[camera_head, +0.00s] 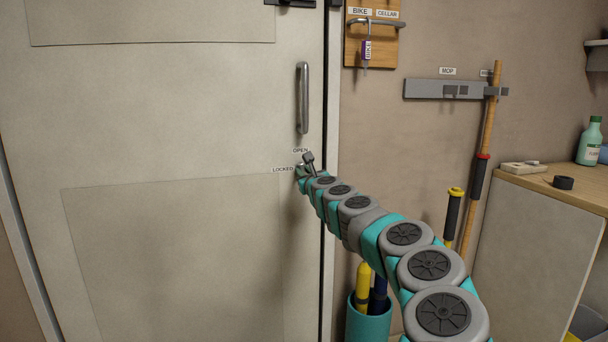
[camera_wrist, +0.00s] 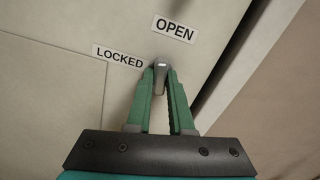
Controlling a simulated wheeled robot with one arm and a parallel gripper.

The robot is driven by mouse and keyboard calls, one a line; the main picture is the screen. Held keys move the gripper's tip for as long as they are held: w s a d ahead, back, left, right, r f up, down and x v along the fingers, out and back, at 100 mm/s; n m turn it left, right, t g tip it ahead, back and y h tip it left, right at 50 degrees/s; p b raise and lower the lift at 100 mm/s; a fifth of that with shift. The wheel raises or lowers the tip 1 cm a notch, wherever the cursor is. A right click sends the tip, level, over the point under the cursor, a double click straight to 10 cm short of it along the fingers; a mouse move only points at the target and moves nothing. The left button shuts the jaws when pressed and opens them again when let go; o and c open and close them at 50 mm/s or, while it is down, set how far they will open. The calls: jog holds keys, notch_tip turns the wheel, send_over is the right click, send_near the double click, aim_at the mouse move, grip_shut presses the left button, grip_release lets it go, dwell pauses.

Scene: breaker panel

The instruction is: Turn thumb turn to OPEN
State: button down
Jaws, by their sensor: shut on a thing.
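The thumb turn (camera_wrist: 161,77) is a small grey metal tab on the pale door (camera_head: 170,110). In the wrist view it sits between the tips of my gripper (camera_wrist: 160,88), whose green fingers are shut on it. It lies just below the OPEN label (camera_wrist: 174,29) and right of the LOCKED label (camera_wrist: 119,57). In the wrist view its visible end points up toward the OPEN label. In the head view the OPEN label (camera_head: 300,150) and LOCKED label (camera_head: 283,169) show near the door's right edge. There my wrist largely hides the thumb turn and fingers.
A vertical door handle (camera_head: 302,98) is above the lock. A wooden key board (camera_head: 372,35) with a tagged key hangs right of the door frame. A counter (camera_head: 560,185) with a green bottle (camera_head: 590,142) is at right.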

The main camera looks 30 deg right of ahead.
jog(key=shift+m, duration=1)
jog(key=shift+m+b, duration=0.35)
jog(key=shift+m, duration=0.35)
jog(key=c, duration=0.7)
grip_release()
